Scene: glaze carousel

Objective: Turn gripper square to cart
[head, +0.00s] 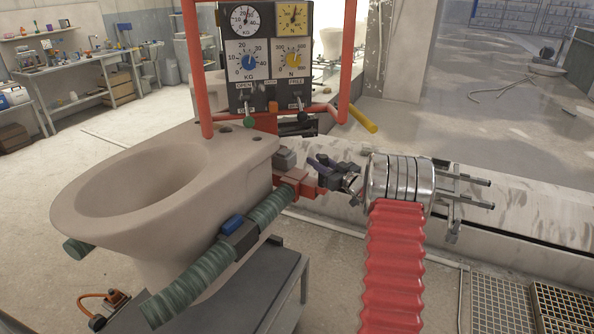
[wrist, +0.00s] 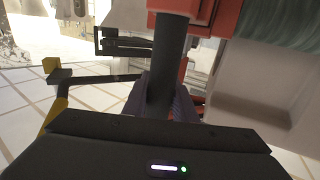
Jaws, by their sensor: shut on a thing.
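A beige toilet bowl (head: 165,170) sits upright over the grey cart (head: 285,275) in the head view. The lift's clamp, with green ribbed padded arms (head: 190,280), lies along the bowl's side, at a slant in the picture. A red bracket (head: 290,190) joins it near the bowl's back. My gripper (head: 322,166) is right of the bowl, beside this bracket. In the wrist view my gripper (wrist: 160,100) is shut on a dark round handle (wrist: 174,45), with one finger on each side. The handle's lower end is hidden by my gripper.
A red frame with a gauge panel (head: 270,50) rises behind the bowl. A yellow-ended lever (head: 362,118) sticks out at its right. A low pale ledge (head: 500,215) runs behind my wrist. Floor grates (head: 500,305) lie at lower right. Open floor lies left.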

